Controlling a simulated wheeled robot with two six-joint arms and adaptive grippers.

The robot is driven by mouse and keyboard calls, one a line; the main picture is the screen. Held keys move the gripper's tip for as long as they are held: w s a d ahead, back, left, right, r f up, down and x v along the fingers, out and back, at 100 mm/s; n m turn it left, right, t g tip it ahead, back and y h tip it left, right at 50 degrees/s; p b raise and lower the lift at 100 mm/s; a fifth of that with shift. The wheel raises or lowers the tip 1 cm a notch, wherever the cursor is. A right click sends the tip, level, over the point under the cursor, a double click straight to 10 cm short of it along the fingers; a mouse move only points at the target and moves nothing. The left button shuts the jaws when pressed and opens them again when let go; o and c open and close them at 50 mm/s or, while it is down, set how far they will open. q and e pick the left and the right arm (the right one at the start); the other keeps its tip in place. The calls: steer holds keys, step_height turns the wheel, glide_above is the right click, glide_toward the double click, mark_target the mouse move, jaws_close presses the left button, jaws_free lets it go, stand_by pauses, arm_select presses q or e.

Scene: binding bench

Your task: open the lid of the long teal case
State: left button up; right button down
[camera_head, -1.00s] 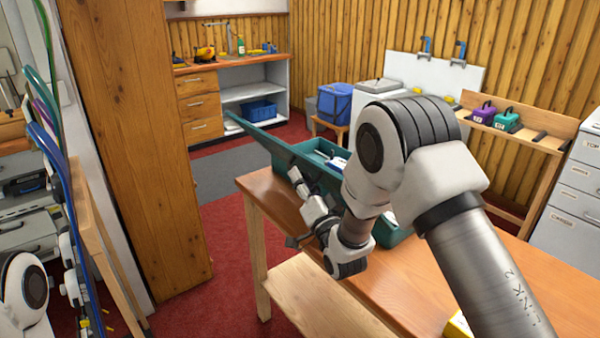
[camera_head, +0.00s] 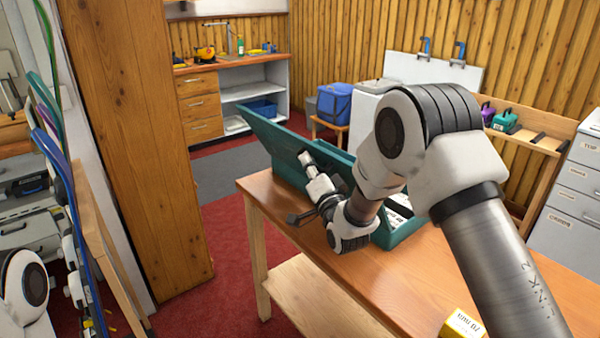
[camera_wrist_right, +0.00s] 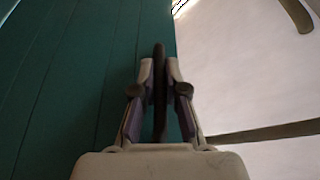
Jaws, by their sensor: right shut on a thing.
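The long teal case (camera_head: 402,232) lies on the wooden table, mostly behind my right arm. Its long lid (camera_head: 290,150) is raised and slants up to the left, its far end standing clear above the table. White printed contents (camera_head: 398,206) show inside the case past my arm. My right gripper (camera_head: 306,158) is at the lid's edge. My left gripper is not in view.
The wooden table (camera_head: 385,300) has bare room in front of the case. A yellow box (camera_head: 462,325) lies at its near edge. A tall wooden cabinet (camera_head: 135,130) stands to the left.

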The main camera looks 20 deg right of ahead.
mark_target(344, 168)
steer(key=d+r+m, duration=0.1)
steer(key=w+d+r+m, duration=0.1)
steer(key=d, duration=0.1)
steer(key=d+r+m+g+h+p, duration=0.1)
steer(key=d, duration=0.1)
steer(key=shift+w+r+m, duration=0.1)
steer(key=shift+w+m, duration=0.2)
steer(key=shift+w, duration=0.05)
steer(key=shift+w+d, duration=0.15)
steer(key=shift+d, duration=0.05)
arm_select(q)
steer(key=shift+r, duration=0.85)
arm_select(e)
steer(key=c, duration=1.2)
jaws_free()
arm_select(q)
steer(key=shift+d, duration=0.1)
arm_select(e)
steer(key=s, duration=0.4)
steer(key=s+f, duration=0.1)
steer(key=s, duration=0.7)
steer(key=shift+f, duration=0.4)
